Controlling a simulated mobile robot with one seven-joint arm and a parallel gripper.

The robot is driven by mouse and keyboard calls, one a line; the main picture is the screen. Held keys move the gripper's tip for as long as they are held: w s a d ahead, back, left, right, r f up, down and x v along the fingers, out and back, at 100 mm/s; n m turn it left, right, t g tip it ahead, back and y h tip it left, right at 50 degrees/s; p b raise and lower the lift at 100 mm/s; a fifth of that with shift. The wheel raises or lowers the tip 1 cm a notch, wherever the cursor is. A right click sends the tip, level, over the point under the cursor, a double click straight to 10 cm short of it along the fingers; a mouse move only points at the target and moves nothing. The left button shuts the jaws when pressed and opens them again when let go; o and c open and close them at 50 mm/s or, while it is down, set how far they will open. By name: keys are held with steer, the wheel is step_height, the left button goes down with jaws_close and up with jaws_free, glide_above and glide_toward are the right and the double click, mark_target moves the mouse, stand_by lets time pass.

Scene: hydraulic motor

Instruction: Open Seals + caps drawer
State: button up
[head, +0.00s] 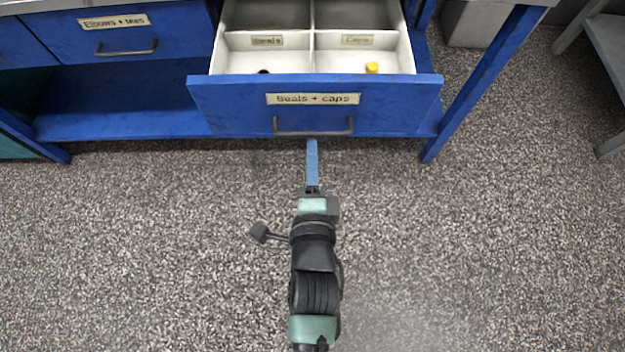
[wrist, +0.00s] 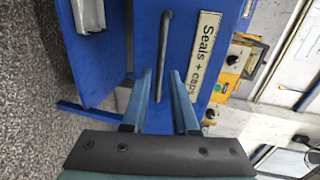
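The blue Seals + caps drawer (head: 230,108) stands pulled out at the top centre of the head view. Its label (head: 313,99) and dark bar handle (head: 313,132) face me. Inside are white compartments marked Seals (head: 266,41) and Caps (head: 356,40). My gripper (head: 312,142) is just in front of the handle. In the wrist view my gripper (wrist: 161,72) has its two blue fingers apart, with the handle (wrist: 163,50) showing between them and a gap on each side. Whether the fingertips reach past the bar I cannot tell.
A yellow cap (head: 372,68) lies in the front Caps compartment and a small dark piece (head: 263,71) in the Seals one. The Elbows + tees drawer (head: 120,40) is at left. A blue bench leg (head: 482,85) stands at right. The speckled floor in front is clear.

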steer(key=p+v, duration=0.1)
steer(key=v, duration=0.6)
stand_by(0.5)
